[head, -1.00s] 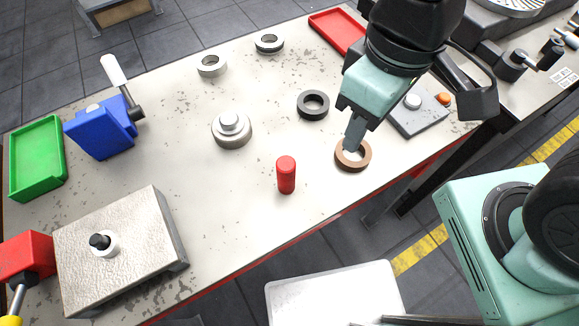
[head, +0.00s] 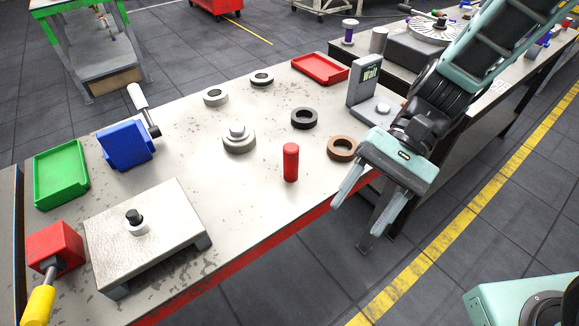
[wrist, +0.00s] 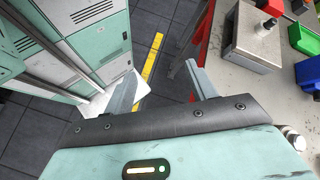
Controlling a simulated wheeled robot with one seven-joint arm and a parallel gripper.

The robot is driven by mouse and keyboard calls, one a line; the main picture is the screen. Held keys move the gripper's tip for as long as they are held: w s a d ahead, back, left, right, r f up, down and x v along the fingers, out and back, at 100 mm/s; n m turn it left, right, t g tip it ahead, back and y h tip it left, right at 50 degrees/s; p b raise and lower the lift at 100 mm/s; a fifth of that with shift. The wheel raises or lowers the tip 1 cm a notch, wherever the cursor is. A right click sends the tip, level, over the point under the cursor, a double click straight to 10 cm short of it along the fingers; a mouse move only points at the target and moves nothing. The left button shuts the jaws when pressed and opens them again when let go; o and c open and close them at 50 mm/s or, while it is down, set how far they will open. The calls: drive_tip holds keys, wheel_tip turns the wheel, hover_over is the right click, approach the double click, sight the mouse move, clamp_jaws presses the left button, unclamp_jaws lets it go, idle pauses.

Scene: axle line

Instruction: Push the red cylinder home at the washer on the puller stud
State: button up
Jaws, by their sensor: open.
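The red cylinder (head: 291,162) stands upright on the table, left of the brown ring. A metal block (head: 150,215) near the table's front left carries a short black-topped stud (head: 133,216) with a white washer (head: 138,229) around its base. The block also shows in the wrist view (wrist: 252,45). My gripper (head: 362,212) is open and empty, beyond the table's front edge, to the right of and apart from the red cylinder. Its two spread fingers show in the wrist view (wrist: 163,85). The cylinder cannot be made out in the wrist view.
A brown ring (head: 342,148), a black ring (head: 304,118) and a stepped metal hub (head: 239,140) lie around the cylinder. A blue block with a crank (head: 126,146), a green tray (head: 61,175) and a red clamp (head: 55,246) line the left. Table between cylinder and block is clear.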

drive_tip(key=w+d+f+m+t+y+b, duration=0.1)
drive_tip(key=w+d+f+m+t+y, duration=0.3)
drive_tip(key=w+m, duration=0.45)
drive_tip(key=w+d+f+m+t+y+b, duration=0.1)
drive_tip(key=w+d+f+m+t+y, duration=0.1)
drive_tip(key=w+f+m+t+y, duration=0.55)
drive_tip(key=h+p, duration=0.2)
drive_tip(key=p, duration=0.2)
approach(291, 154)
drive_tip(key=shift+g, duration=0.45)
drive_tip(key=w+a, duration=0.1)
drive_tip(key=w+a+f, duration=0.2)
drive_tip(key=a, duration=0.1)
drive_tip(key=shift+w+a+f, duration=0.1)
drive_tip(key=shift+w+f, duration=0.05)
drive_tip(key=shift+w, duration=0.2)
drive_tip(key=a+p, duration=0.2)
drive_tip(key=a, duration=0.3)
drive_tip(key=shift+w, duration=0.15)
drive_tip(key=shift+w+a, duration=0.1)
drive_tip(key=shift+a, duration=0.1)
drive_tip(key=shift+c, duration=0.4)
clamp_jaws()
